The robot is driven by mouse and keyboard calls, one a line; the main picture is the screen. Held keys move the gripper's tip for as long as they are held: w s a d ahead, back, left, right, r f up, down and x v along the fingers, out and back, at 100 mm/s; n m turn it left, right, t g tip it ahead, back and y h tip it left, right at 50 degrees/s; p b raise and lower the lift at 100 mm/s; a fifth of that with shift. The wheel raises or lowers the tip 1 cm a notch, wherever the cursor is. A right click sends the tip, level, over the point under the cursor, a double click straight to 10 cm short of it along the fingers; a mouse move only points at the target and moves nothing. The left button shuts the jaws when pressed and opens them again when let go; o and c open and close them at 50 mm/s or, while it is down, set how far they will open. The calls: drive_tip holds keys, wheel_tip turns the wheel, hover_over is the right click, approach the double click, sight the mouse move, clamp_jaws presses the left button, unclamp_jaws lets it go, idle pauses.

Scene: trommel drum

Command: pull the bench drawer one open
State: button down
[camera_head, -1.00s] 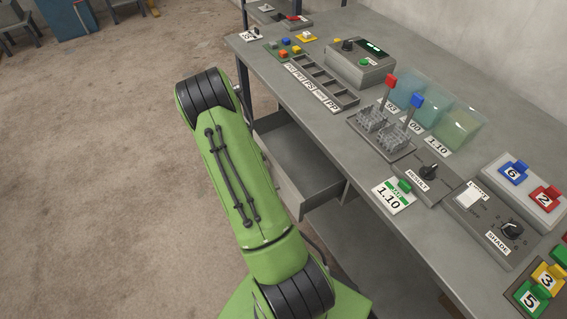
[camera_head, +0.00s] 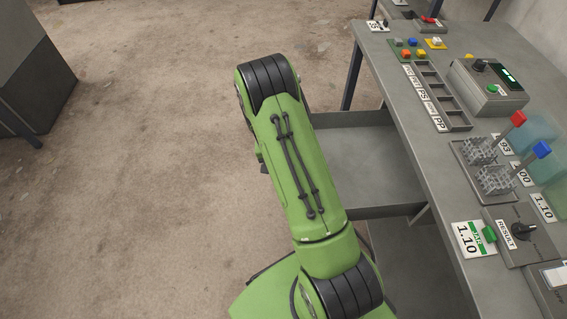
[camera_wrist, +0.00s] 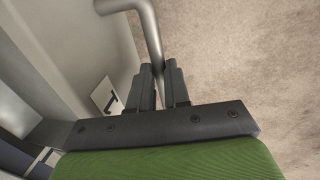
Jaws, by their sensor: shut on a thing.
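The bench drawer (camera_head: 375,160) stands out from under the bench top in the head view, with its empty grey inside showing. My green arm hides its front there. In the wrist view, the drawer's grey front (camera_wrist: 62,50) is at left with a white label (camera_wrist: 106,96) marked with a dark figure, probably a 1. A bent metal bar handle (camera_wrist: 149,32) runs down between the fingers. My gripper (camera_wrist: 160,78) is shut on this handle. The gripper is hidden in the head view.
The bench top (camera_head: 425,175) carries a slotted tray (camera_head: 440,92), a control box (camera_head: 488,88) and levers with red and blue knobs (camera_head: 541,149). A grey cabinet (camera_head: 35,75) stands at far left. The brown floor left of my arm is clear.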

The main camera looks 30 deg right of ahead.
drive_tip(key=c, duration=1.1)
unclamp_jaws()
drive_tip(key=shift+r, duration=0.1)
wheel_tip(320, 180, up, 15)
drive_tip(key=w+a+p, duration=0.1)
drive_tip(key=a+p, duration=0.1)
drive_tip(key=p, duration=0.3)
drive_tip(key=shift+w+a, duration=0.2)
drive_tip(key=shift+a, duration=0.15)
drive_tip(key=shift+r, duration=0.15)
